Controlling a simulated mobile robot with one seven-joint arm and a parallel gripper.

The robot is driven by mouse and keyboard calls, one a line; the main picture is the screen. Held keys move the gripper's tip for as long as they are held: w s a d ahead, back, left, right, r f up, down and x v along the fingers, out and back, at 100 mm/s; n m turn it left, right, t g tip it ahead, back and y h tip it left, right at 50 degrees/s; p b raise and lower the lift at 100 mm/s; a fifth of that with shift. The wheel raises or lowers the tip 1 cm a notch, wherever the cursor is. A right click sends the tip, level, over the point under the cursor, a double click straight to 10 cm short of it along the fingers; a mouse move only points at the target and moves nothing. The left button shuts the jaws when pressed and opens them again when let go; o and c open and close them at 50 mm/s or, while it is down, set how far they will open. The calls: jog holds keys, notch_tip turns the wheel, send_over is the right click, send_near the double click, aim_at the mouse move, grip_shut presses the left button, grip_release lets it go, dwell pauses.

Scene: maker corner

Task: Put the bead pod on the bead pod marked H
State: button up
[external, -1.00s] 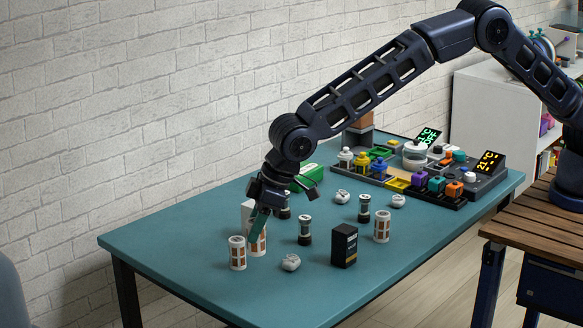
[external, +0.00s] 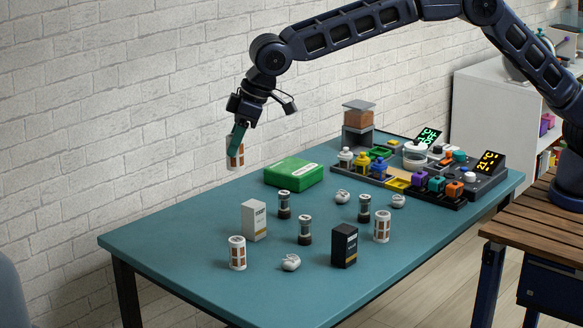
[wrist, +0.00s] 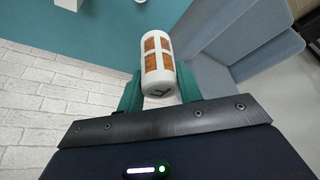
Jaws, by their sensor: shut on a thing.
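My gripper (external: 237,150) is shut on a bead pod (external: 235,162), a white cylinder with orange-brown windows. It holds the pod high above the back left of the table. In the wrist view the pod (wrist: 158,60) sits between the green fingers, with a dark mark on its near end that I cannot read surely. Two similar pods stand upright on the table: one at the front left (external: 237,254) and one to the right (external: 382,227). No H is readable on either.
A white box (external: 254,221), a black box (external: 344,246), several dark-capped jars (external: 305,231) and white lumpy pieces (external: 291,262) stand around the pods. A green case (external: 294,172) and a station with coloured parts (external: 405,178) lie farther back. The table's left end is clear.

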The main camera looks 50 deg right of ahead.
jog(key=w+d, duration=0.1)
jog(key=w, duration=0.1)
send_over(237, 239)
notch_tip(237, 239, down, 19)
jog(key=shift+r, duration=0.1)
dwell(0.5)
jog(key=o, duration=1)
jog(key=v, duration=1.2)
jog(key=shift+a, duration=0.1)
